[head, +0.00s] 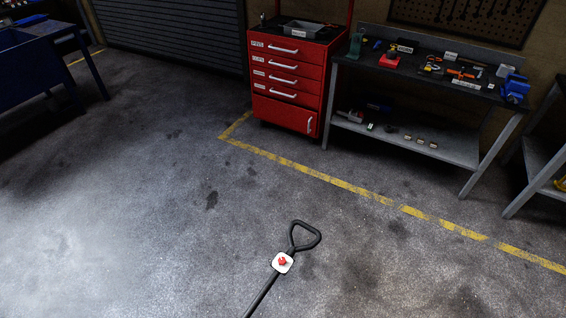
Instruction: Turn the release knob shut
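A small red release knob (282,261) sits on a white plate (276,266) fixed to the black jack handle. The handle (264,291) slants up from the bottom edge, near the middle of the head view, and ends in a black loop grip (319,238). The jack's body is out of the frame below. The knob is too small to tell how far it is turned. Neither of my grippers shows in the view, and nothing touches the knob or handle.
Open concrete floor (130,220) surrounds the handle. A yellow line (340,183) crosses the floor behind it. Beyond stand a red tool cabinet (290,115) and a workbench (400,150) with tools. A blue table (35,65) stands far left; another bench (540,165) is at right.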

